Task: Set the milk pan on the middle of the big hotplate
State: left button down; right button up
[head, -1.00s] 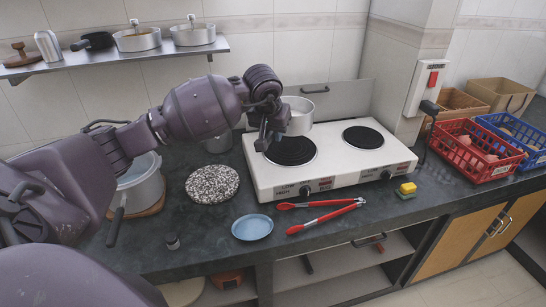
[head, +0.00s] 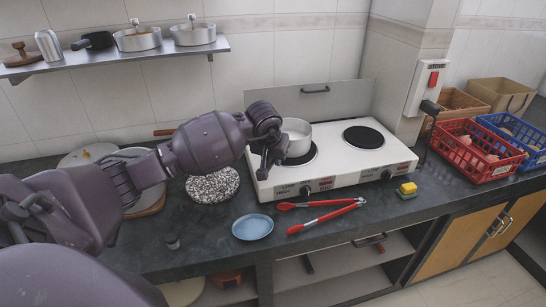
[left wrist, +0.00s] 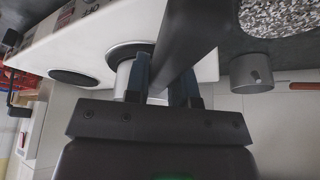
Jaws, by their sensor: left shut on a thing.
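The milk pan (head: 300,133) is a silvery, round pan with a pale inside. In the head view it stands over the big hotplate (head: 303,160), the left black ring of the white cooker; I cannot tell whether its base touches. The ring's front edge shows before the pan. My left gripper (head: 265,165) is at the pan's left front. In the left wrist view, my left gripper (left wrist: 164,75) is shut on the pan's dark handle (left wrist: 190,28), and part of the pan (left wrist: 124,76) shows beside a finger. My right gripper is not in view.
The smaller hotplate (head: 363,137) is bare. A speckled round board (head: 213,187) lies left. Red (head: 470,150) and blue baskets stand right.

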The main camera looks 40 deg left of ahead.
pick_arm(q)
jog(key=c, duration=1)
grip_release()
jog(key=shift+o, duration=0.2)
jog(key=shift+r, duration=0.4)
jog(key=v, duration=1.1)
jog(key=shift+s, duration=0.2)
jog(key=s+d+f+n+t+h, duration=0.2)
jog(key=s+d+f+n+h, duration=0.3)
jog(key=d+n+h, duration=0.65)
jog(key=s+d+f+n+t+h, duration=0.3)
jog(key=s+d+f+n+h, duration=0.4)
jog(key=n, duration=0.7)
jog(key=s+a+f+n+t+y, duration=0.1)
jog(key=a+f+n+t+y, duration=0.4)
jog(key=n, duration=0.8)
jog(key=s+a+f+n+t+y, duration=0.1)
jog(key=a+f+n+t+y, duration=0.15)
jog(key=n+y, duration=0.75)
jog(key=s+a+f+n+g+y, duration=0.1)
jog(key=s+f+n+g, duration=0.4)
jog(key=s+f+n, duration=0.7)
jog(key=f+n+y, duration=0.1)
jog(key=n, duration=0.7)
jog(key=shift+a, duration=0.3)
